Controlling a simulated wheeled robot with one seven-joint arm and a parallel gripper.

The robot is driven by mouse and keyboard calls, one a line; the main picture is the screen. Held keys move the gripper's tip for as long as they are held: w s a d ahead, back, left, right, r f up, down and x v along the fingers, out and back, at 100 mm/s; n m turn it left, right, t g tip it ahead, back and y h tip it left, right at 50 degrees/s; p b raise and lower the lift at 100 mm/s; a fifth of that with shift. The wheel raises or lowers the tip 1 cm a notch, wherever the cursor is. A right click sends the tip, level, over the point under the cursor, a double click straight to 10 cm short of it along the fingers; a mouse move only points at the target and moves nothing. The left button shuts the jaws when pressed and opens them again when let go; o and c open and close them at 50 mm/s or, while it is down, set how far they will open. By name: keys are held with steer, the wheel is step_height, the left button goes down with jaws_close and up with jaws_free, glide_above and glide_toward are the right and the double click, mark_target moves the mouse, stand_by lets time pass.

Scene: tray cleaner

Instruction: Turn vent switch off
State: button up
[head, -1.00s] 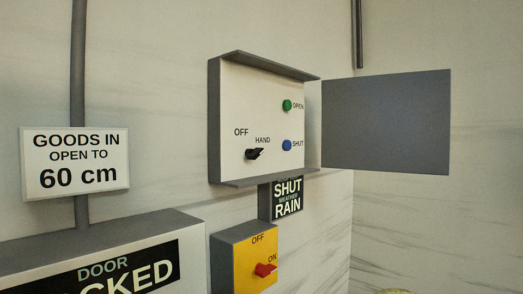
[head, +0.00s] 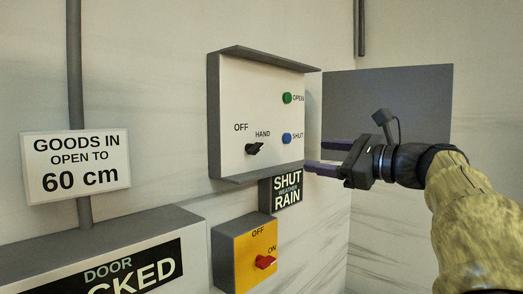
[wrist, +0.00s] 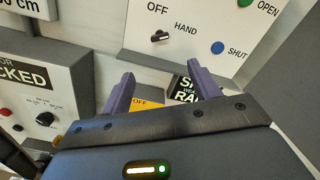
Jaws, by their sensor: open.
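A black rotary switch (head: 254,148) sits low on a white panel (head: 235,92), between the words OFF and HAND. Its pointer is turned up and right, toward HAND. It also shows in the wrist view (wrist: 160,37), above the fingers. No label reading "vent" is legible. Below the panel, a yellow box (head: 243,244) carries a red switch (head: 265,262) turned toward ON. My gripper (head: 315,155) is open and empty, right of the panel's lower right corner. In the wrist view its purple fingers (wrist: 160,76) are apart and touch nothing visible.
A green OPEN button (head: 287,98) and a blue SHUT button (head: 287,138) are on the panel's right. A grey door (head: 390,95) stands open beside it, behind my gripper. A SHUT/RAIN sign (head: 288,188) hangs below. A DOOR box (head: 180,217) juts out at lower left.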

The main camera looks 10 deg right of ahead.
mark_target(260, 150)
steer(key=p+x, duration=0.6)
steer(key=x, duration=1)
steer(key=shift+w+a, duration=0.15)
steer(key=shift+w, duration=0.1)
steer(key=shift+w+a+p, duration=0.3)
steer(key=shift+w+p, duration=0.05)
steer(key=shift+w, duration=0.05)
steer(key=shift+c, duration=0.2)
steer(key=shift+f, duration=0.1)
steer(key=c, duration=0.9)
